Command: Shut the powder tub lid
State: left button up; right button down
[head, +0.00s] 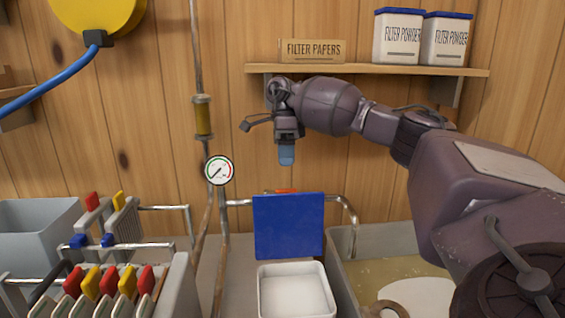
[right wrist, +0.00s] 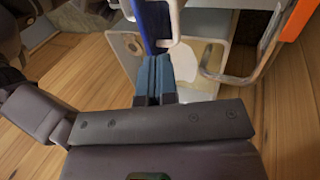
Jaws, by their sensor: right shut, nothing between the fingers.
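The powder tub (head: 295,290) is a white open box at the bottom centre of the head view. Its blue lid (head: 288,226) stands upright at the tub's back edge, so the tub is open. My right gripper (head: 287,154) is above and behind the lid, pointing down, with its blue fingers together and empty. In the right wrist view the closed fingers (right wrist: 152,76) point toward the blue lid (right wrist: 153,25) and the white tub edge (right wrist: 172,22). I cannot tell from this whether they touch the lid. My left gripper is not in view.
A grey basin (head: 372,240) with yellowish liquid stands right of the tub. A filter press with red and yellow handles (head: 108,282) is at left. A pressure gauge (head: 219,170) and pipes rise left of the lid. A shelf (head: 370,70) holds filter powder tubs above my arm.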

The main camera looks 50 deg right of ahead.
jog(key=f, duration=0.1)
send_near(288, 223)
notch_tip(288, 223, down, 3)
jog(key=shift+s+r, duration=0.1)
jog(key=shift+s, duration=0.1)
dwell(0.4)
